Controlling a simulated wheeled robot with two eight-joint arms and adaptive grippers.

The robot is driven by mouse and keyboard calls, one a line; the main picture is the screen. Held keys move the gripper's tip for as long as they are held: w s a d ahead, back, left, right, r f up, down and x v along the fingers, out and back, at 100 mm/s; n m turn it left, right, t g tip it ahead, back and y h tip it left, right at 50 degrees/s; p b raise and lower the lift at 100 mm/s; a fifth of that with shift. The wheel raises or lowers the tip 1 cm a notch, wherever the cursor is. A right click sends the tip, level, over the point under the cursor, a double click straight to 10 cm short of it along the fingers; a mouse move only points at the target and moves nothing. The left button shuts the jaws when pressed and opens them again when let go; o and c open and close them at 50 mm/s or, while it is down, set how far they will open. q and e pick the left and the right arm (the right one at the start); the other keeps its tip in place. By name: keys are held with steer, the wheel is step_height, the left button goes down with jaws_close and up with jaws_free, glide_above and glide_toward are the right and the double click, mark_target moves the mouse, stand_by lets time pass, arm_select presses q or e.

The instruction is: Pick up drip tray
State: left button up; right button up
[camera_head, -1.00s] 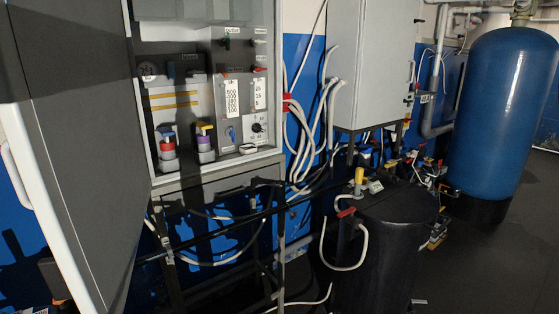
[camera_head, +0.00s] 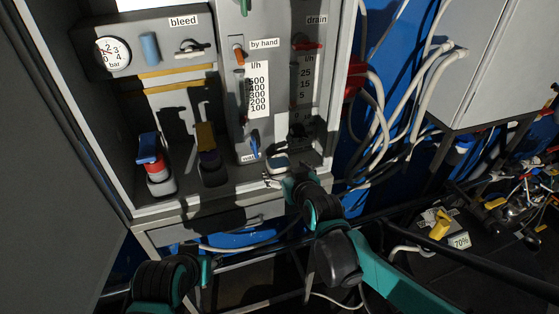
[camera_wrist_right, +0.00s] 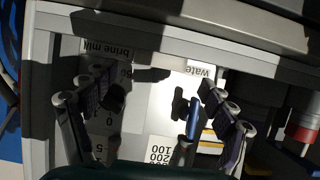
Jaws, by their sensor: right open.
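A small pale drip tray (camera_head: 279,161), as far as I can tell, sits on the cabinet's lower ledge below the blue-handled valve (camera_head: 254,145). My right gripper (camera_head: 272,181) is just in front of and below it, empty. In the right wrist view the fingers of my right gripper (camera_wrist_right: 160,108) are spread wide, with the labelled panel and blue handle (camera_wrist_right: 194,118) beyond them. I cannot make out the tray in that view. My left arm shows at the bottom left of the head view; its fingers are not clear.
The flowmeter panel (camera_head: 257,90) is just behind. The open door (camera_head: 45,180) bounds the left. White hoses (camera_head: 385,110) hang right, near a dark barrel top (camera_head: 475,245).

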mark_target(276, 160)
steer(key=b+x, duration=0.1)
steer(key=x, duration=0.6)
steer(key=shift+d+f+b, duration=0.1)
steer(key=shift+f+b, duration=0.1)
steer(key=shift+b, duration=0.2)
steer(key=shift+s+r, duration=0.1)
steer(key=shift+s, duration=0.1)
steer(key=shift+c, duration=0.5)
steer(key=c, duration=1.2)
